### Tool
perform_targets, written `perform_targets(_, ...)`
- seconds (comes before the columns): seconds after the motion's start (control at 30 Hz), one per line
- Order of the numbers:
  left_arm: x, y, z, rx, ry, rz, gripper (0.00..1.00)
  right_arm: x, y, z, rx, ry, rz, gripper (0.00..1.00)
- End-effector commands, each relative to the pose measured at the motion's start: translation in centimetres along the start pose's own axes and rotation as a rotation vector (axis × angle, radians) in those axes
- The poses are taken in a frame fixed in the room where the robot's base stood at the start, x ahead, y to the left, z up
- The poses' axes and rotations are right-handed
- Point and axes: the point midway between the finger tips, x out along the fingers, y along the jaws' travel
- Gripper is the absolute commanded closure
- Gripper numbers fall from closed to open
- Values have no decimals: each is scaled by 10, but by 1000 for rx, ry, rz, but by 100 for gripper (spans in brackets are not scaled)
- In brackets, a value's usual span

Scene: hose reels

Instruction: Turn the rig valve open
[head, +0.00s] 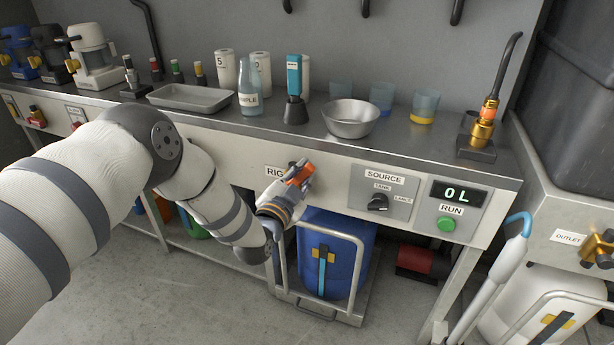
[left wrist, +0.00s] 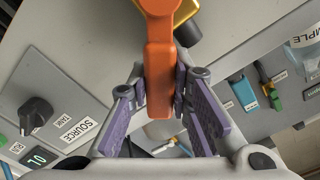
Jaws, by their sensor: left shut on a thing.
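The rig valve's orange lever handle (head: 299,174) is on the bench's front panel, beside the partly covered RIG label (head: 273,171). In the left wrist view the handle (left wrist: 159,75) runs down between the purple finger pads, with a bit of brass valve body (left wrist: 196,14) behind its top end. My left gripper (head: 290,187) is shut on the handle; its fingers (left wrist: 161,92) lie on both sides of it. The gripper and handle hide most of the valve body in the head view. My right gripper is not in view.
Right of the valve is the SOURCE panel with a black knob (head: 377,202), then a display reading 0 L (head: 458,193) and a green RUN button (head: 446,224). A blue container (head: 335,250) on a trolley stands below. A metal bowl (head: 350,119) and bottle (head: 249,90) stand above.

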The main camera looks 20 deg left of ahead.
Motion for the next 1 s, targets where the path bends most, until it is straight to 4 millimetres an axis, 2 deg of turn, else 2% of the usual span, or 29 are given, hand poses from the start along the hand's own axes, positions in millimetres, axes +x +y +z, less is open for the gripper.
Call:
perform_targets(0.5, 0, -30, 6, -450, 3, -3, 100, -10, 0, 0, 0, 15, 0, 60)
perform_targets(1.0, 0, -40, 13, -661, 3, -1, 100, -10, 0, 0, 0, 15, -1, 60)
